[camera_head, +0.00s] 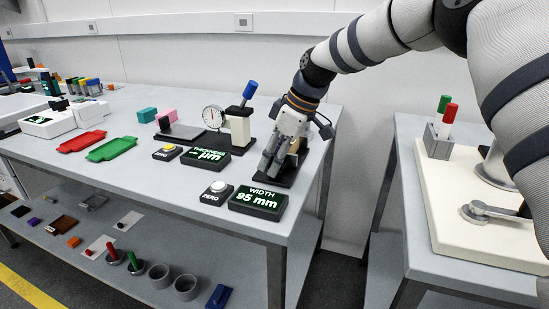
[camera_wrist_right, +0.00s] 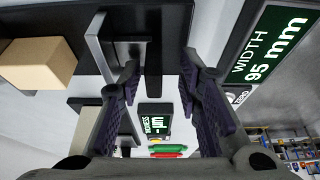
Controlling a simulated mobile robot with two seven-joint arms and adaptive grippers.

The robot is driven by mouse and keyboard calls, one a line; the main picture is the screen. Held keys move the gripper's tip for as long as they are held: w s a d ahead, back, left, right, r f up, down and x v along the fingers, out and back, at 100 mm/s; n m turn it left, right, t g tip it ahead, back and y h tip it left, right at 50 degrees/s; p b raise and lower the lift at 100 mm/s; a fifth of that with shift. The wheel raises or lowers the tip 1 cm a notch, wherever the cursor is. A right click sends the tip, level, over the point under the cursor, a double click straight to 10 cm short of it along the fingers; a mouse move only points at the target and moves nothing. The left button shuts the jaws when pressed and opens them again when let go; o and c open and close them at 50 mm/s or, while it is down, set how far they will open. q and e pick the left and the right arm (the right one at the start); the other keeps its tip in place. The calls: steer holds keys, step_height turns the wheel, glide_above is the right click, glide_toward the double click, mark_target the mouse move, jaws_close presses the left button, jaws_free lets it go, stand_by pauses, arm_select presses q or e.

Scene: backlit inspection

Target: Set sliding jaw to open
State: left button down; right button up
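The width gauge stands at the table's right end, its dark base (camera_head: 287,180) partly hidden by my right gripper (camera_head: 270,165). Its display (camera_head: 258,200) reads 95 mm, also in the wrist view (camera_wrist_right: 270,45). In the wrist view, my right gripper (camera_wrist_right: 160,88) has two dark padded fingers standing apart. An upright grey plate (camera_wrist_right: 98,48), seemingly a gauge jaw, stands by the left finger. I cannot tell whether they touch or which jaw it is. A tan block (camera_wrist_right: 38,62) lies beyond the plate on the left. My left gripper is not in view.
A white ZERO button (camera_head: 217,189) sits left of the width display. The thickness display (camera_head: 205,157), a dial gauge (camera_head: 212,117) and a blue-handled lever (camera_head: 249,90) stand further left. Green (camera_head: 112,150) and red trays lie beyond. A second table is at right.

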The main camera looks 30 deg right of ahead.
steer(key=v, duration=1.2)
